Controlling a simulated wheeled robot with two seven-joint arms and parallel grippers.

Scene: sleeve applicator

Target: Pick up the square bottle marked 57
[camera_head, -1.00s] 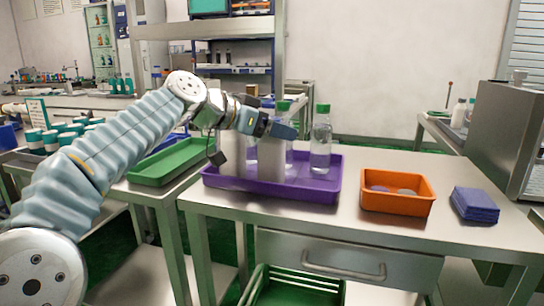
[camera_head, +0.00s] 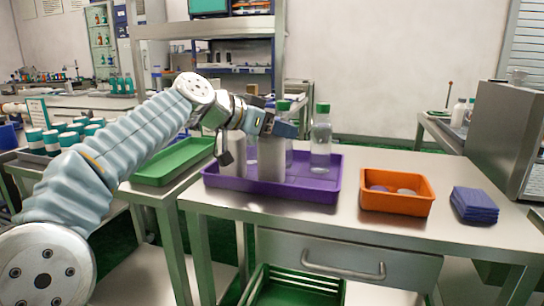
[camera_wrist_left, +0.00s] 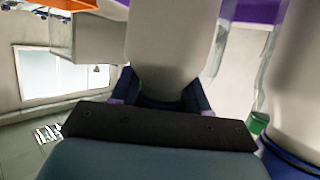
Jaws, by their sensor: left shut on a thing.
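A purple tray (camera_head: 318,191) on the metal table holds several bottles. Two are pale grey-white: one at the tray's left (camera_head: 232,160) and one nearer its middle (camera_head: 272,161). Two clear bottles with green caps stand further back, one at the right (camera_head: 321,144) and one partly hidden (camera_head: 284,108). My left gripper (camera_head: 281,130) is at the top of the middle pale bottle. In the left wrist view its fingers (camera_wrist_left: 163,95) are shut on this pale bottle (camera_wrist_left: 167,45). No marking 57 is legible. My right gripper is not in view.
Another pale bottle (camera_wrist_left: 296,75) stands close beside the gripper in the left wrist view. An orange bin (camera_head: 398,204) and dark blue folded cloths (camera_head: 474,204) are on the table's right. A green tray (camera_head: 172,164) lies to the left. The table front is clear.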

